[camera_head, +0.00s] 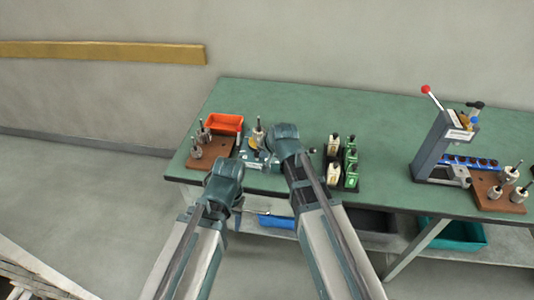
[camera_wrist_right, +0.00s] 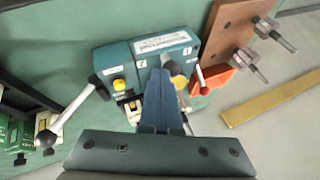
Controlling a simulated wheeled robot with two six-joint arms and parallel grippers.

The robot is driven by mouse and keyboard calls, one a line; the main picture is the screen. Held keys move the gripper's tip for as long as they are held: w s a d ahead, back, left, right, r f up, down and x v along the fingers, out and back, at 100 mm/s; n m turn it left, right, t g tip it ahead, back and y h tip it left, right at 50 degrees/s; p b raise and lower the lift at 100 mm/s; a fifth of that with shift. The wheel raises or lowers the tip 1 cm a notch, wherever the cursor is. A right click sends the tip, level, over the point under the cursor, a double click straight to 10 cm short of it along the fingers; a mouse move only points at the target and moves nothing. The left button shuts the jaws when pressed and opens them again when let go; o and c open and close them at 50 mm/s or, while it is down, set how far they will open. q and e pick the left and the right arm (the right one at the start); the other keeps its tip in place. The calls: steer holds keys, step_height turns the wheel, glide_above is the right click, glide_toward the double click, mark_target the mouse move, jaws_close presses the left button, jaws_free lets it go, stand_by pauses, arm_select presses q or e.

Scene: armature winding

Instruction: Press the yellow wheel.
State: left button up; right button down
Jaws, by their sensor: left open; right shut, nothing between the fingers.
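The yellow wheel (camera_wrist_right: 179,81) shows in the right wrist view, on the blue machine (camera_wrist_right: 150,48), partly hidden behind my right gripper. In the head view the blue machine (camera_head: 253,160) is mostly covered by my arms. My right gripper (camera_wrist_right: 160,75) is shut and empty, its fingertips over the machine beside the wheel; I cannot tell whether they touch it. In the head view my right gripper (camera_head: 268,150) is above the table's left part. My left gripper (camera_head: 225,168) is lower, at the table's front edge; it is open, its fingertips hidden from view.
A red tray (camera_head: 225,123) and a brown block with metal parts (camera_head: 211,152) stand left of the machine. A grey press (camera_head: 440,145) is farther right. The green table (camera_head: 390,125) is clear between.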

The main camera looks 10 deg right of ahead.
steer(key=shift+w+a, duration=0.15)
steer(key=shift+a, duration=0.8)
steer(key=shift+w+a, duration=0.1)
steer(key=shift+a, duration=0.8)
steer(key=shift+a, duration=0.15)
steer(key=s+f+p+v, duration=0.1)
steer(key=s+p+v, duration=0.1)
steer(key=p+v, duration=0.7)
steer(key=v, duration=0.3)
steer(key=shift+d, duration=0.25)
steer(key=shift+s, duration=0.1)
